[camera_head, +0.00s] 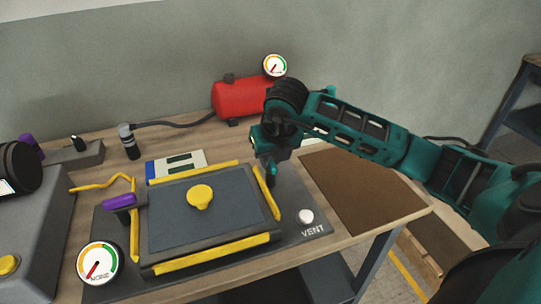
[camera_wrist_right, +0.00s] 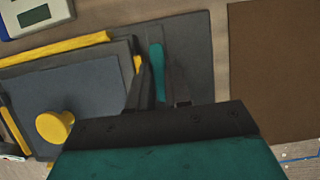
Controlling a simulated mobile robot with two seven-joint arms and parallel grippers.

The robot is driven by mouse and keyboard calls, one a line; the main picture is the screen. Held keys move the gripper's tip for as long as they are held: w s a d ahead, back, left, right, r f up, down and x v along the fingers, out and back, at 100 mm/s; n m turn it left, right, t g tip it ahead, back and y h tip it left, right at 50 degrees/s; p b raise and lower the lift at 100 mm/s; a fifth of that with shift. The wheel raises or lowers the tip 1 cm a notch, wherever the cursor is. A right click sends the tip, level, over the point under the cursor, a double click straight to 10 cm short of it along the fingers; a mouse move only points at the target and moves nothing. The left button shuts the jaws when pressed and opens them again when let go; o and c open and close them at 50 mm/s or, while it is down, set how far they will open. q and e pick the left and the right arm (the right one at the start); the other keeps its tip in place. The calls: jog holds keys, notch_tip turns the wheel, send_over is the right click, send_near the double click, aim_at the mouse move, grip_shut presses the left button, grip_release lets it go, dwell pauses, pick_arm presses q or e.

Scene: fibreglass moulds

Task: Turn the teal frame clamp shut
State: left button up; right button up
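The teal frame clamp (camera_wrist_right: 157,68) shows in the right wrist view as a slim teal handle beside the mould's right edge. In the head view, a teal piece (camera_head: 271,171) shows just under my right gripper (camera_head: 268,160), which partly hides it. My right gripper (camera_wrist_right: 160,80) is open, with a finger on each side of the handle; a gap shows on the right of it. I cannot tell whether the left finger touches it. The mould frame (camera_head: 160,262) is dark with yellow strips along its edges. My left gripper is not in view.
A purple clamp (camera_head: 119,202) sits at the frame's left. A yellow knob (camera_head: 200,195) stands on the panel. A white VENT button (camera_head: 306,216) is right of the mould, near a brown board (camera_head: 365,190). A red tank (camera_head: 240,97) and gauge (camera_head: 274,65) stand behind.

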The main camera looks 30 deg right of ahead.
grip_shut()
jog(key=n+y+b, duration=0.1)
jog(key=n+b, duration=0.2)
jog(key=shift+d+f, duration=0.1)
jog(key=shift+f, duration=0.05)
jog(key=n+y+b, duration=0.2)
jog(key=n, duration=0.2)
jog(key=shift+n, duration=0.9)
jog(key=n+g+y, duration=0.1)
jog(key=n, duration=0.1)
jog(key=shift+r+n+b, duration=0.2)
jog(key=shift+n+b, duration=0.2)
jog(key=n+y, duration=0.1)
jog(key=n, duration=0.2)
jog(key=shift+g, duration=0.4)
jog(key=shift+n+g, duration=0.4)
jog(key=shift+n, duration=0.5)
